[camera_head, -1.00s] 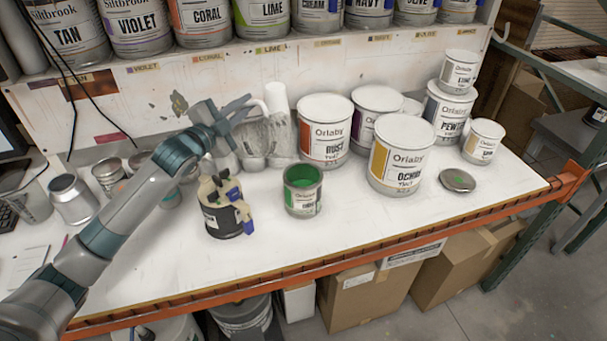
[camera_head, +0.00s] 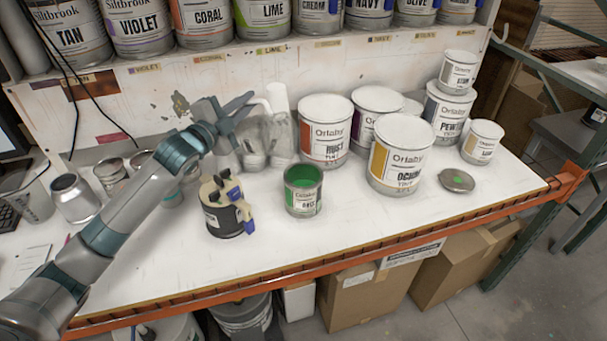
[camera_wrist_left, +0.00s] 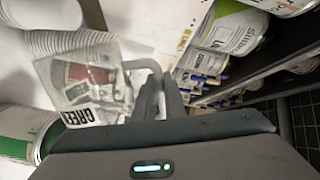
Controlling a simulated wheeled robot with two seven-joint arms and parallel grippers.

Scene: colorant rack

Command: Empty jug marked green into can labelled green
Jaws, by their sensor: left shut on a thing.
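The jug is clear plastic and reads "GREEN" in the left wrist view (camera_wrist_left: 88,88), where it looks tilted. In the head view the jug (camera_head: 262,142) is behind the open can, near the back wall. My left gripper (camera_head: 244,108) is shut on the jug's handle, and its fingers also show in the wrist view (camera_wrist_left: 160,98). The open can (camera_head: 302,197) has a green band and green inside; its small label is hard to read. It stands upright on the bench, in front of and apart from the jug. A green-banded can (camera_wrist_left: 18,145) shows at the wrist view's left edge. My right gripper is out of view.
The Rust can (camera_head: 325,128) and Ochre can (camera_head: 400,157) stand to the right. A lid (camera_head: 457,181) lies farther right. The bench front (camera_head: 250,262) is clear.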

